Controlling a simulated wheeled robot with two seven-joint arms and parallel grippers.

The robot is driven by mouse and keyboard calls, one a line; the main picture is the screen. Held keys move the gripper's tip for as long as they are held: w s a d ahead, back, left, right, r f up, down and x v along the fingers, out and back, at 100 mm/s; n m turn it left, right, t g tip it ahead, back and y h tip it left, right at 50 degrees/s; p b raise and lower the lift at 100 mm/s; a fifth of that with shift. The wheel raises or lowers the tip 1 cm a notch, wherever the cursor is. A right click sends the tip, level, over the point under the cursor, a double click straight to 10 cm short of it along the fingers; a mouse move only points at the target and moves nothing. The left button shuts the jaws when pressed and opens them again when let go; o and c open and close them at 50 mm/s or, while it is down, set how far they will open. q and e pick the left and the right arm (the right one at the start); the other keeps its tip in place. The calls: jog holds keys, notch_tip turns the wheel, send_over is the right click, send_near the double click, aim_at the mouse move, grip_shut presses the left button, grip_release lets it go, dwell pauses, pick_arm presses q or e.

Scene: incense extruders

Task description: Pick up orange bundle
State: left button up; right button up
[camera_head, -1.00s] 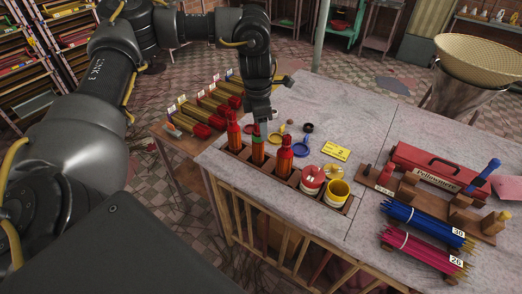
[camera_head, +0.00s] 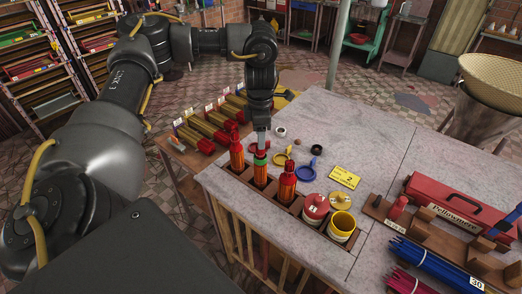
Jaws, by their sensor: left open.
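I cannot tell which, if any, is a bundle; no tied orange bundle shows clearly. My left gripper (camera_head: 262,143) points down directly over the middle piece, its jaws open. Its fingertips overlap the top of that piece in the picture, and I cannot tell whether they touch. My right gripper is not in view.
A red jar (camera_head: 315,209) and a yellow jar (camera_head: 342,227) stand in the rack's right end. Small lids and a yellow card (camera_head: 345,177) lie behind. A blue bundle (camera_head: 428,262), a magenta bundle (camera_head: 407,282) and a red toolbox (camera_head: 457,207) are at right.

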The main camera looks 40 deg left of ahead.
pick_arm(q)
jog(key=shift+s, duration=0.25)
jog(key=shift+s+f, duration=0.1)
jog(key=shift+f, duration=0.2)
jog(key=shift+d+f+p, duration=0.15)
jog(key=shift+f+p, duration=0.4)
jog(key=shift+f, duration=1.7)
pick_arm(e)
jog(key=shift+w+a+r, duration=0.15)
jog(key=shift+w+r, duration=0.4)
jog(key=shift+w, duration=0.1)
pick_arm(q)
jog(key=shift+c, duration=0.4)
jog(key=shift+c, duration=1.3)
grip_shut()
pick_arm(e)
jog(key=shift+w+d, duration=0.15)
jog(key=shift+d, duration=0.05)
